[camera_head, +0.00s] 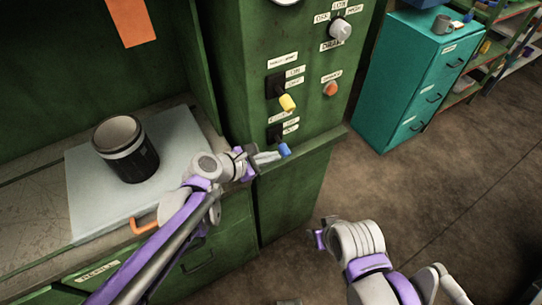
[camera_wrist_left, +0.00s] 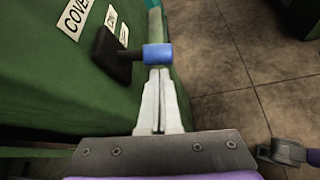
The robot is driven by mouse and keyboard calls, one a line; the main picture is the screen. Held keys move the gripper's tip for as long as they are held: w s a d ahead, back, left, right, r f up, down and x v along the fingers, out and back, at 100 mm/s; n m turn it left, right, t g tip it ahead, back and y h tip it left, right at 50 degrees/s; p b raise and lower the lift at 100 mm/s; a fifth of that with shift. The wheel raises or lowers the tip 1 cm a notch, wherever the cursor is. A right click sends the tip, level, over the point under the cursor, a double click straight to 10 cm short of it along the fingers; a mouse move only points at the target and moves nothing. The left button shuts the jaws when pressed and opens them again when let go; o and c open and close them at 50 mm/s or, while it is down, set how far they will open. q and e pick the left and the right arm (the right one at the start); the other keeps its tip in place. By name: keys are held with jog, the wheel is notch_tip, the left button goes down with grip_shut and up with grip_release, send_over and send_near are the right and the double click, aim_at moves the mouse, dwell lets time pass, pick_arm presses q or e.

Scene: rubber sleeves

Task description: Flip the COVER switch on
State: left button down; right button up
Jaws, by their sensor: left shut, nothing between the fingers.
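The COVER switch is a black lever with a blue tip (camera_head: 284,150) low on the green cabinet front. In the left wrist view its blue tip (camera_wrist_left: 157,56) stands out from the panel, beside the COVER label (camera_wrist_left: 75,18) and two smaller labels. In the head view the lever slants downward from its black base. My left gripper (camera_head: 274,157) is shut and empty, its fingertips at the blue tip's lower side. In the left wrist view the closed fingers (camera_wrist_left: 158,75) point at the tip; I cannot tell whether they touch. My right gripper (camera_head: 320,235) is far from the switch.
A similar switch with a yellow tip (camera_head: 287,103) sits just above. A red button (camera_head: 330,89) and a grey dial (camera_head: 341,29) are on the same panel. A dark canister (camera_head: 128,155) stands on the bench at left. A teal drawer cabinet (camera_head: 400,85) stands at right.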

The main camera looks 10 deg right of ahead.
aim_at(284, 151)
pick_arm(q)
jog(key=shift+s+r+n+g, duration=0.1)
jog(key=shift+r+n+g, duration=0.3)
jog(key=shift+n+g, duration=0.1)
jog(key=shift+s+r+n+g+h+b, duration=0.1)
jog(key=shift+r+n+g+h+b, duration=0.25)
jog(key=shift+r+n+g+h, duration=0.6)
jog(key=shift+r+n+g+y, duration=0.1)
jog(key=shift+n+g+y, duration=0.15)
jog(key=shift+n+g, duration=0.1)
jog(key=shift+r, duration=0.2)
dwell(0.6)
jog(key=shift+r, duration=0.1)
dwell(0.5)
jog(key=shift+r+p, duration=0.5)
jog(key=shift+r, duration=0.25)
jog(key=shift+f, duration=0.1)
